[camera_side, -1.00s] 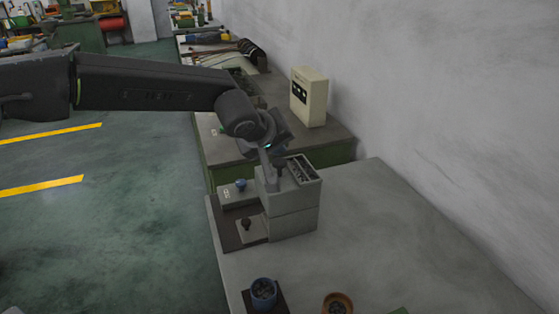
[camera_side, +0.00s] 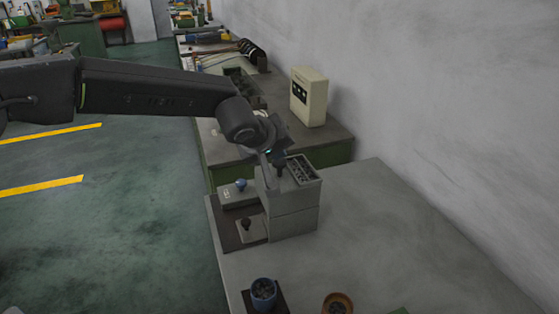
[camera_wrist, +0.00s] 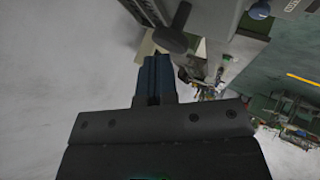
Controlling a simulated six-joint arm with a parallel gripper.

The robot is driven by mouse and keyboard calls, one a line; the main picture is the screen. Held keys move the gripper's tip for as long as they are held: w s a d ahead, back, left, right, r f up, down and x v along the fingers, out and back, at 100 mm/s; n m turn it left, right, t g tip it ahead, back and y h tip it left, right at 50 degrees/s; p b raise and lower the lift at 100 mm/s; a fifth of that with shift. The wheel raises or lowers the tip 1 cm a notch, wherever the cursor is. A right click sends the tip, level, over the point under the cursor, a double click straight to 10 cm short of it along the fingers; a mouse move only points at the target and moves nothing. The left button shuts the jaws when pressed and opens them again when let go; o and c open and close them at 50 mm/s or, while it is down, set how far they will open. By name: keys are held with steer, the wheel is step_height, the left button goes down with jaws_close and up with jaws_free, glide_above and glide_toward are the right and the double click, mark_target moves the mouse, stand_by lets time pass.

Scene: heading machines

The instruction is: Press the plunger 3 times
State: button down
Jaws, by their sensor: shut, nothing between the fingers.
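A grey box-shaped machine (camera_side: 292,222) stands on the table. A dark plunger (camera_side: 281,172) stands upright on its top, beside a tray of small parts (camera_side: 302,170). My gripper (camera_side: 277,157) is over the machine's top, close to the plunger. Its blue-grey fingers (camera_wrist: 153,62) are together and empty, with their tips just beside the knob in the wrist view. I cannot tell whether they touch it.
A blue knob (camera_side: 241,184) and a black knob (camera_side: 246,223) sit on plates left of the machine. A blue cup (camera_side: 263,289) and an orange-brown bowl (camera_side: 337,303) stand in front. A cream box (camera_side: 309,97) stands behind. The table's right side is clear.

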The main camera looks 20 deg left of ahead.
mark_target(277, 161)
steer(key=shift+f, duration=0.7)
stand_by(0.4)
stand_by(0.3)
steer(key=shift+r, duration=1.3)
steer(key=shift+r, duration=0.1)
steer(key=shift+r, duration=2.45)
step_height(277, 161, up, 4)
steer(key=shift+f, duration=0.1)
steer(key=shift+f, duration=0.1)
stand_by(0.3)
